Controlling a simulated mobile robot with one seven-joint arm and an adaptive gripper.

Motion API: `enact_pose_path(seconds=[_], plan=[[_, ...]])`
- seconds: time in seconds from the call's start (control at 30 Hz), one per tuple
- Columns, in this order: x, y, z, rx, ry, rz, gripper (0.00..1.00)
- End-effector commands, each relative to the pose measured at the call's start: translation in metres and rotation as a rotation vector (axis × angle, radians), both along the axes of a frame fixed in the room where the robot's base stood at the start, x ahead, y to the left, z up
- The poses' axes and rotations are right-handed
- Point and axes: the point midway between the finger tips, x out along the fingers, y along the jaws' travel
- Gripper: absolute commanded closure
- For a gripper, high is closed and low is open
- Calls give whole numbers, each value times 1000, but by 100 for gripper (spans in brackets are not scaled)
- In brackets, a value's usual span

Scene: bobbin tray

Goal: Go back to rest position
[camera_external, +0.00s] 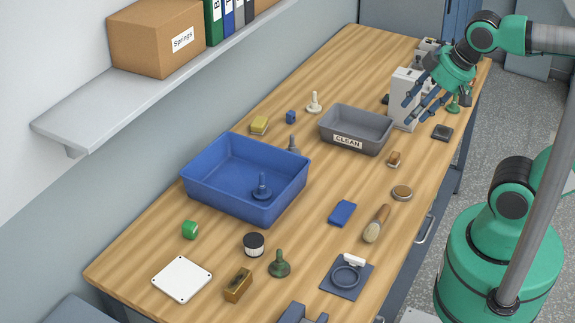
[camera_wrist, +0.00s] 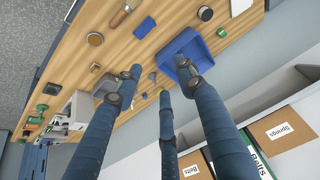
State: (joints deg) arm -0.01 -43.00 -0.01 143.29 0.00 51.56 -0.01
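My gripper (camera_external: 423,103) is over the far right end of the wooden table, in front of a white boxy device. Its three blue fingers are spread apart with nothing between them; they also show apart and empty in the wrist view (camera_wrist: 160,84). The blue bin (camera_external: 222,193) stands at the left of the table with a dark blue bobbin-like piece (camera_external: 262,188) upright inside. The grey bin labelled CLEAN (camera_external: 372,145) stands nearer my gripper. The blue bin also shows in the wrist view (camera_wrist: 202,55), beyond the fingers.
The white device (camera_external: 403,86) is close behind the fingers. A green piece (camera_external: 453,107) and a dark block (camera_external: 442,132) lie nearby. A brush (camera_external: 376,224), a blue block (camera_external: 342,213) and a green knob (camera_external: 279,265) lie toward the front. A wall shelf (camera_external: 85,108) holds a Springs box (camera_external: 158,38).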

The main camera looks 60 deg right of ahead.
Motion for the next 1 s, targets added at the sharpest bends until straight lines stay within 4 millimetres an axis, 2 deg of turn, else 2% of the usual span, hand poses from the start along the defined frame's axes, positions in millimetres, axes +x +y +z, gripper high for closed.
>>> enact_pose_path(seconds=[0.17,0.53,1.0], plan=[[0,0,-8,0,0,0,60],[0,0,-47,0,0,0,60],[0,0,-49,0,0,0,60]])
